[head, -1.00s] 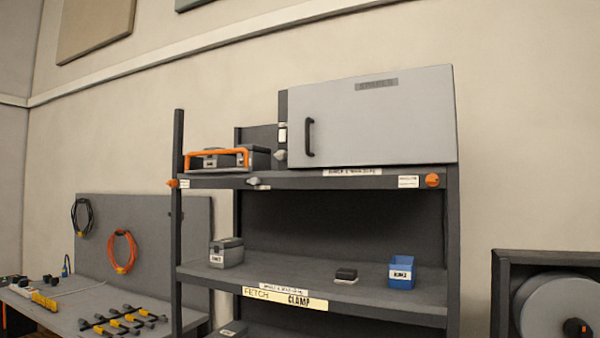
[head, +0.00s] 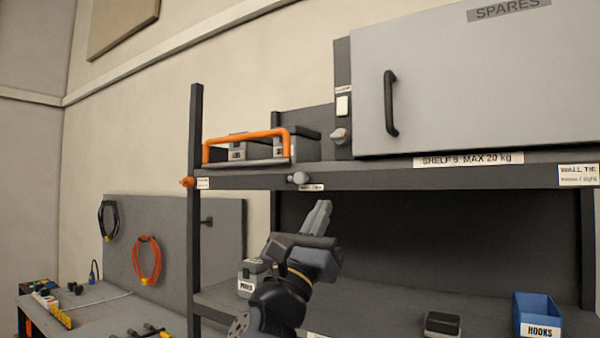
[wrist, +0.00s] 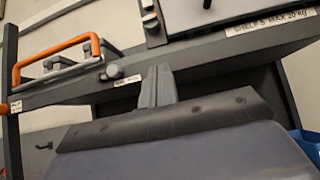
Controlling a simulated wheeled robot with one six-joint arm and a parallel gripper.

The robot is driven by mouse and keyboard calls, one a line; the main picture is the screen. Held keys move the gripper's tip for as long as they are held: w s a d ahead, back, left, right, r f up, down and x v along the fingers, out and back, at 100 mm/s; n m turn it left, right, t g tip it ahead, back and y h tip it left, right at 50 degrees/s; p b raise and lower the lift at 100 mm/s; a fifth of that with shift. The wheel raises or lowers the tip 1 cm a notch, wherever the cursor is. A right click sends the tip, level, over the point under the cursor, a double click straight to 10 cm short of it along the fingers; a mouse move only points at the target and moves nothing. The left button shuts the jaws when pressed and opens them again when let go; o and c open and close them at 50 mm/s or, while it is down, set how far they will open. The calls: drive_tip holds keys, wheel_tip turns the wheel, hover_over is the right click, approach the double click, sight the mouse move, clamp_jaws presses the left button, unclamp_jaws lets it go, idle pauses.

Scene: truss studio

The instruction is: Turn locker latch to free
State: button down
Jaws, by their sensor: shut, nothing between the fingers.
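The grey locker (head: 470,85) with a black bar handle stands on the top shelf, its door closed. On the dark strip left of the door are a white plate (head: 343,105) and a grey knob (head: 339,135) with an orange mark. A second, pale knob (head: 299,178) sits on the shelf's front edge beside a small tag. I cannot tell which knob is the latch. My gripper (head: 320,212) is shut and empty, pointing up below the shelf edge and apart from both knobs. In the wrist view, its fingers (wrist: 157,85) lie right of the pale knob (wrist: 114,71) and below the locker-side knob (wrist: 150,22).
An orange-handled rack (head: 246,142) with grey boxes stands left of the locker. The shelf's front edge (head: 400,177) runs above my gripper. A blue bin (head: 537,314), a dark block (head: 442,324) and a grey box (head: 252,273) stand on the lower shelf.

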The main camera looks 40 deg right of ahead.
drive_tip(key=p, duration=0.6)
approach(343, 139)
drive_tip(key=d, duration=0.1)
drive_tip(key=w+d, duration=0.1)
drive_tip(key=d, duration=0.1)
drive_tip(key=d+r, duration=0.1)
drive_tip(key=shift+w+d+r, duration=0.1)
drive_tip(key=shift+w+d, duration=0.1)
drive_tip(key=shift+w, duration=0.15)
drive_tip(key=shift+a+r+p, duration=0.15)
drive_tip(key=shift+r+p, duration=0.55)
drive_tip(key=shift+r, duration=0.3)
drive_tip(key=shift+r+p, duration=0.4)
drive_tip(key=shift+r, duration=0.15)
